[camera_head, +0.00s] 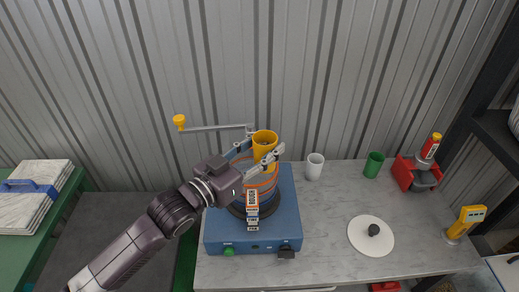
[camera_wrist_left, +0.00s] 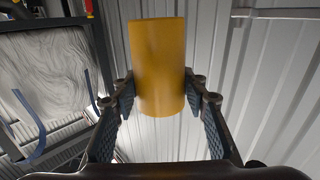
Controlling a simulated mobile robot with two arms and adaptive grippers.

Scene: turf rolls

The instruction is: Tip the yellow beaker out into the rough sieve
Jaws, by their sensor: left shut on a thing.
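My left gripper (camera_head: 262,153) is shut on the yellow beaker (camera_head: 264,141). In the left wrist view the beaker (camera_wrist_left: 160,65) sits between the two fingers. It is held over the back part of the sieve stack (camera_head: 266,186), which stands on a blue shaker base (camera_head: 225,235). My gripper and arm hide much of the stack, and I cannot make out the rough sieve's mesh. My right gripper is not in view.
A grey arm with a yellow knob (camera_head: 179,122) reaches left behind the stack. A white cup (camera_head: 315,167), a green cup (camera_head: 374,164), a red device (camera_head: 418,173), a white lid (camera_head: 371,236) and a yellow meter (camera_head: 465,221) stand to the right. The worktop between them is clear.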

